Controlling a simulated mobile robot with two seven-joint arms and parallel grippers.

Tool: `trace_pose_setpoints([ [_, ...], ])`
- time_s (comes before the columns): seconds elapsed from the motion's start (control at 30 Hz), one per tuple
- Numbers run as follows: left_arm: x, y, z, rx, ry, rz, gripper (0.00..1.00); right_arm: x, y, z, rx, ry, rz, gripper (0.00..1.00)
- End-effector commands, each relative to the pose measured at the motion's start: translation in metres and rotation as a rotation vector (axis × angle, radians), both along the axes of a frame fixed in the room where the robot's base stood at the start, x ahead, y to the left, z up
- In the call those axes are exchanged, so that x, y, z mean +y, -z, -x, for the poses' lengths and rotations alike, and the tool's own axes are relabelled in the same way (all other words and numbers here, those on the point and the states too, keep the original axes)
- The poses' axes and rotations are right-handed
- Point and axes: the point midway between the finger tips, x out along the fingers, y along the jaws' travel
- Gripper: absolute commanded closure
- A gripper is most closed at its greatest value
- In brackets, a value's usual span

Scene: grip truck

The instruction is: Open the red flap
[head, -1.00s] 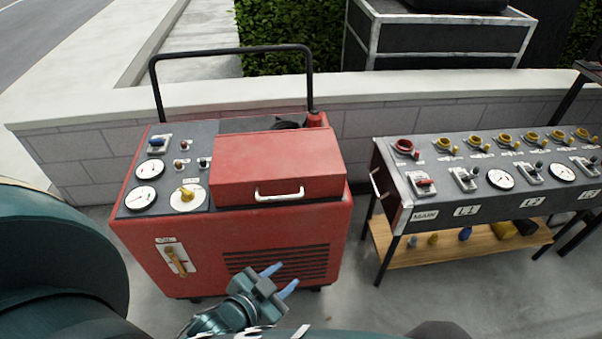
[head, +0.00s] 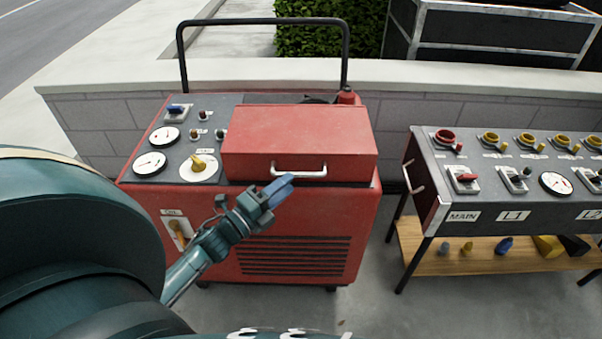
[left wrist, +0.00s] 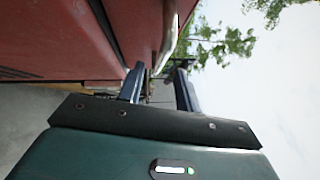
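The red flap (head: 298,132) is a boxy lid on top of the red machine (head: 300,225), and it is closed. A white bar handle (head: 300,174) runs along its front edge. My left gripper (head: 281,186) is just in front of and slightly below the left part of the handle. In the left wrist view my left gripper (left wrist: 160,84) has its two blue fingers apart with nothing between them. The handle (left wrist: 168,38) shows a little beyond the fingertips there, seemingly untouched. My right gripper is not in view.
Gauges and a yellow knob (head: 198,163) sit left of the flap. A black push bar (head: 262,22) rises behind. A grey control panel (head: 520,180) on a stand with a wooden shelf is at the right. A low wall (head: 395,110) runs behind.

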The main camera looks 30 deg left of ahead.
Motion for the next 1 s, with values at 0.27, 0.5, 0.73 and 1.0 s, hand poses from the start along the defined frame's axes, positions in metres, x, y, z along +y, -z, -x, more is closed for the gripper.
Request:
trace_pose_setpoints([
  [0.27, -0.011, -0.006, -0.044, 0.000, 0.000, 0.001, 0.66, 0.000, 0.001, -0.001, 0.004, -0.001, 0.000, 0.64],
  [0.5, -0.014, -0.007, -0.055, 0.002, 0.001, 0.002, 0.66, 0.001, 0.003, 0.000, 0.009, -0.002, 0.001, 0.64],
  [0.73, -0.014, -0.007, -0.055, 0.001, 0.000, 0.002, 0.67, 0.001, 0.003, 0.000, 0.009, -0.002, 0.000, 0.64],
  [1.0, -0.014, -0.007, -0.054, 0.001, 0.000, 0.002, 0.89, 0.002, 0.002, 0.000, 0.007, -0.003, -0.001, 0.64],
])
